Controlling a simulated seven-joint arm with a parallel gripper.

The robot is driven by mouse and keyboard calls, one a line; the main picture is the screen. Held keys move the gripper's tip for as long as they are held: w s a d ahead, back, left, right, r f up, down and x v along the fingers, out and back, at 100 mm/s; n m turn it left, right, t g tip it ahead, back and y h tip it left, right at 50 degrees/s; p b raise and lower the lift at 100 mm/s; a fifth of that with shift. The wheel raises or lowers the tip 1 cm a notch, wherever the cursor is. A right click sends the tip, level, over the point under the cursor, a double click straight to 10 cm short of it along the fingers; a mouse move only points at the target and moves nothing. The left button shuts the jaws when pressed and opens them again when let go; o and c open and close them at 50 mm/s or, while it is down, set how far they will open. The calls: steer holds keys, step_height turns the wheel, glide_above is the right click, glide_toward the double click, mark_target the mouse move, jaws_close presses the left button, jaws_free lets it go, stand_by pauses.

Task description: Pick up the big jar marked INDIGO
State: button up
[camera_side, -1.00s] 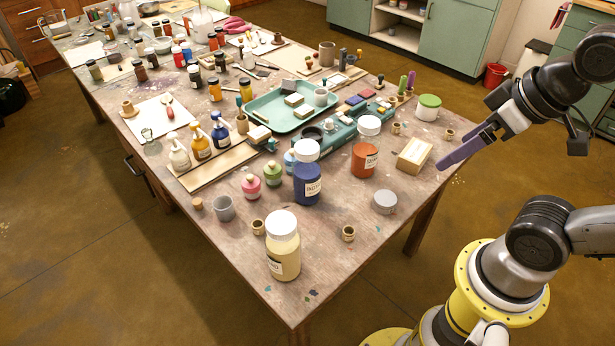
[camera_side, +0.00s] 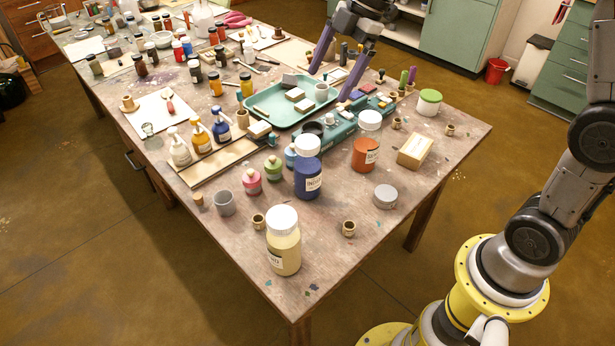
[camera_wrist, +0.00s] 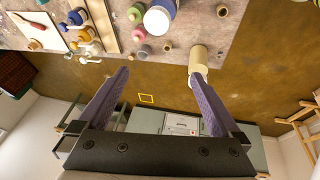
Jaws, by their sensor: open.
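The big INDIGO jar (camera_side: 307,182) is dark blue with a white lid and a pale, partly readable label. It stands upright on the table, and its blue body (camera_wrist: 157,21) shows at the top of the wrist view. My gripper (camera_side: 328,86) is open and empty, its two purple fingers spread wide. In the side view it hangs above and beyond the jar, near the teal tray. In the wrist view my gripper (camera_wrist: 159,75) has its fingertips below the jar in the picture, clear of it.
A big cream jar (camera_side: 284,250) and a big orange-red jar (camera_side: 362,156) stand on either side. Small pink (camera_side: 252,184) and green (camera_side: 273,170) bottles are close on the left. The teal tray (camera_side: 262,108) lies behind. Bare tabletop (camera_side: 330,270) shows at the front.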

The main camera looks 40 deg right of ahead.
steer(key=g, duration=0.2)
glide_toward(307, 141)
steer(key=shift+m, duration=0.4)
steer(key=x, duration=0.8)
steer(key=shift+a+f, duration=0.1)
steer(key=shift+f, duration=0.1)
steer(key=shift+x, duration=2.8)
steer(key=shift+r+y, duration=0.1)
steer(key=shift+y, duration=0.2)
jaws_close()
